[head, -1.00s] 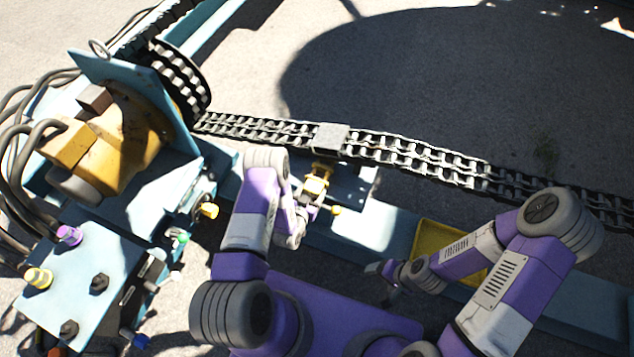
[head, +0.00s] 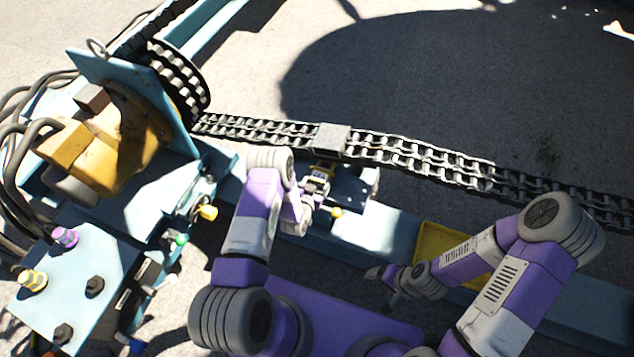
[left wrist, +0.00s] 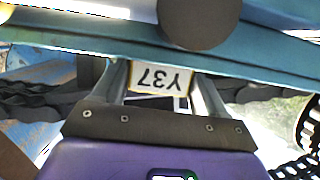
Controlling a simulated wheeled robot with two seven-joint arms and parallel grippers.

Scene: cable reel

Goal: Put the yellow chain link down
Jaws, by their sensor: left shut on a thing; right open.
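The yellow chain link (head: 326,167) shows in the head view as a small yellow patch just below the chain, mostly covered by my left gripper. In the left wrist view its face (left wrist: 160,78) is a white plate with a yellow border, marked Y37 and upside down. My left gripper (head: 320,178) is shut on it; its two fingers flank the plate in the wrist view. I cannot tell whether the link touches the surface beneath. My right gripper (head: 380,284) is open and empty, low and to the right, near the yellow tray.
A long double-row chain (head: 410,154) runs across from the reel, with a grey block (head: 331,139) on it just above my left gripper. A yellow tray (head: 428,262) lies on the blue beam (head: 385,232). The machine with hoses and knobs stands at left.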

